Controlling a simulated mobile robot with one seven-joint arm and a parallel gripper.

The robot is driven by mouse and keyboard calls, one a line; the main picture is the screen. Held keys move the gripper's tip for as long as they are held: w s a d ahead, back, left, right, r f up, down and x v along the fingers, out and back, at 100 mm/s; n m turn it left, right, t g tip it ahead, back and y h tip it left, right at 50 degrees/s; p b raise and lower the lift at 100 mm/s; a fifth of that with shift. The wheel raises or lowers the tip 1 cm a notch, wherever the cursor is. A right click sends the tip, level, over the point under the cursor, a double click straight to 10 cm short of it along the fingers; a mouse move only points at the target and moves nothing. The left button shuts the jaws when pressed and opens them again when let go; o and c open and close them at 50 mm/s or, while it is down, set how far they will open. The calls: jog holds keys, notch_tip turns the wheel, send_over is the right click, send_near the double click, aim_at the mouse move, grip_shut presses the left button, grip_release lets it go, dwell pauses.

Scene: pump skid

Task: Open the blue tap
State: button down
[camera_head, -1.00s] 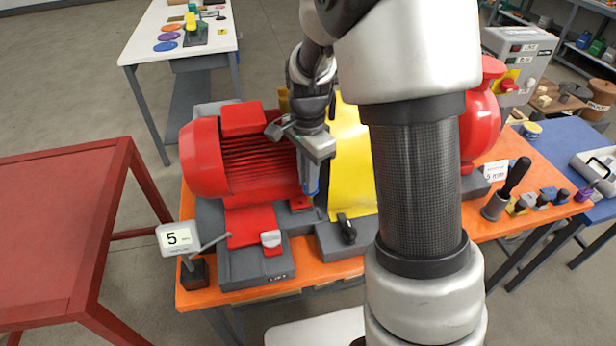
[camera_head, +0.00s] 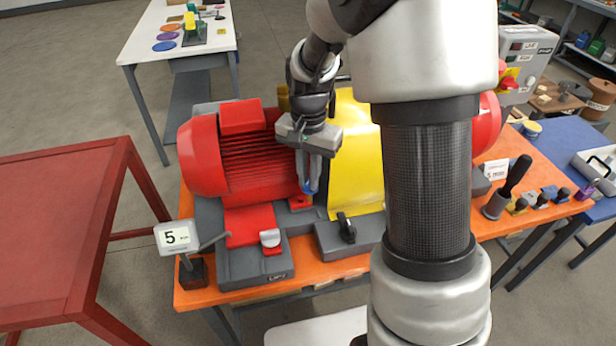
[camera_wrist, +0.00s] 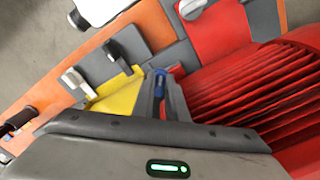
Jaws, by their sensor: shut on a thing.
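The blue tap (camera_head: 308,188) stands low between the red motor and the yellow guard, and only a small blue part shows between my fingers. My gripper (camera_head: 309,182) points down over it and is shut on it. In the wrist view the blue tap (camera_wrist: 160,72) shows at the tips of my gripper (camera_wrist: 161,84). The fingers hide most of the tap, so I cannot tell its handle's angle well.
The finned red motor (camera_head: 240,155) is close on the left. The yellow guard (camera_head: 356,165) is close on the right. A black lever (camera_head: 347,230) and a pale lever (camera_head: 270,239) stand in front. A gauge reading 5 (camera_head: 177,237) stands at the front left.

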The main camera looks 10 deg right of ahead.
jog(key=n, duration=0.3)
jog(key=shift+d+n, duration=0.1)
jog(key=shift+n, duration=0.3)
jog(key=shift+d+n, duration=0.1)
jog(key=shift+n, duration=1.8)
jog(key=c, duration=2)
grip_release()
jog(key=shift+c, duration=0.2)
notch_tip(320, 180, up, 18)
jog(key=shift+f, duration=0.25)
jog(key=s+r+t+p, duration=0.2)
jog(key=s+t, duration=0.3)
jog(key=s, duration=1.4)
jog(key=shift+r+t, duration=0.3)
jog(key=shift+r, duration=0.3)
